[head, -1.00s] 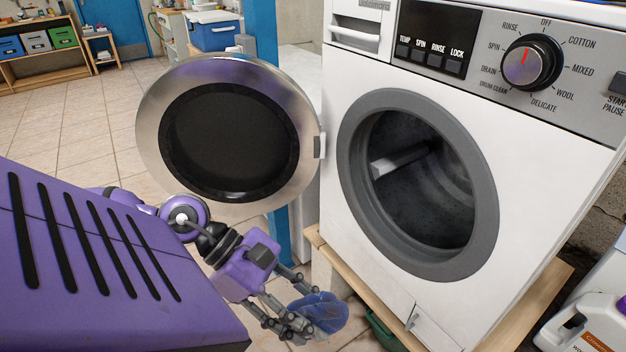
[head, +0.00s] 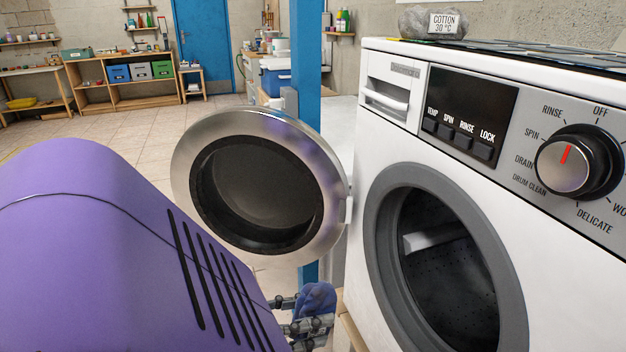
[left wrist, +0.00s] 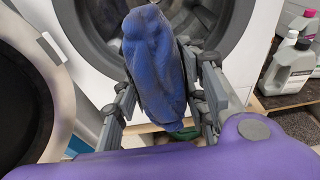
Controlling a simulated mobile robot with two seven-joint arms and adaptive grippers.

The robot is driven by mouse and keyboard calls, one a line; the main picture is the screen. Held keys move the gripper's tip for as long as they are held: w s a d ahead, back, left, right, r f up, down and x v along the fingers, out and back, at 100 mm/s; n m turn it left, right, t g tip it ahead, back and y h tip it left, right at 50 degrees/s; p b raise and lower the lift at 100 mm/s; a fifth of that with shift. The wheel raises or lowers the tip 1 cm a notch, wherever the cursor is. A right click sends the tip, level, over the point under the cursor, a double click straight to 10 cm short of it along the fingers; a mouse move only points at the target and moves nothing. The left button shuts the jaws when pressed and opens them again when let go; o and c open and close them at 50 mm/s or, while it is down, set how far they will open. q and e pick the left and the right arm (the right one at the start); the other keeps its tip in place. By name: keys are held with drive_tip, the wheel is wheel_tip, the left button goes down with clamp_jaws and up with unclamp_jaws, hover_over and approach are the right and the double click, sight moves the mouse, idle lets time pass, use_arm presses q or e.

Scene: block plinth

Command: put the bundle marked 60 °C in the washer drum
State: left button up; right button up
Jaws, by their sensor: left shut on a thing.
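My left gripper (head: 309,326) is shut on a blue cloth bundle (head: 318,298), low in the head view, just left of the washer's front. In the left wrist view the bundle (left wrist: 152,62) stands between the fingers, in front of the washer opening. No marking can be read on it. The washer drum (head: 447,262) is open and dark inside, with a pale paddle showing. The round door (head: 331,212) is swung open to the left. A grey bundle (head: 431,22) with a tag reading COTTON 30 °C lies on top of the washer. My right gripper is not in view.
The open door stands close to my left arm. A blue post (head: 306,80) rises behind it. Detergent bottles (left wrist: 289,62) stand right of the washer in the left wrist view. Shelves with coloured boxes (head: 118,73) are far back; the tiled floor between is clear.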

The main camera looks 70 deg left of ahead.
use_arm(q)
drive_tip(key=shift+w+r+p, duration=0.2)
drive_tip(key=shift+w+p, duration=0.6)
drive_tip(key=shift+w, duration=0.4)
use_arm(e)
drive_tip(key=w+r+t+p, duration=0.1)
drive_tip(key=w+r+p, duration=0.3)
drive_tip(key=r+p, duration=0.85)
use_arm(q)
drive_tip(key=a+r+x, duration=0.1)
drive_tip(key=a+x, duration=0.1)
drive_tip(key=x, duration=1.3)
drive_tip(key=w+a+r+x, duration=0.1)
drive_tip(key=x, duration=1.4)
drive_tip(key=w+a+f+b, duration=0.2)
drive_tip(key=w+f+b, duration=0.4)
drive_tip(key=w+b, duration=0.2)
drive_tip(key=shift+w+f, duration=0.25)
drive_tip(key=shift+f, duration=0.15)
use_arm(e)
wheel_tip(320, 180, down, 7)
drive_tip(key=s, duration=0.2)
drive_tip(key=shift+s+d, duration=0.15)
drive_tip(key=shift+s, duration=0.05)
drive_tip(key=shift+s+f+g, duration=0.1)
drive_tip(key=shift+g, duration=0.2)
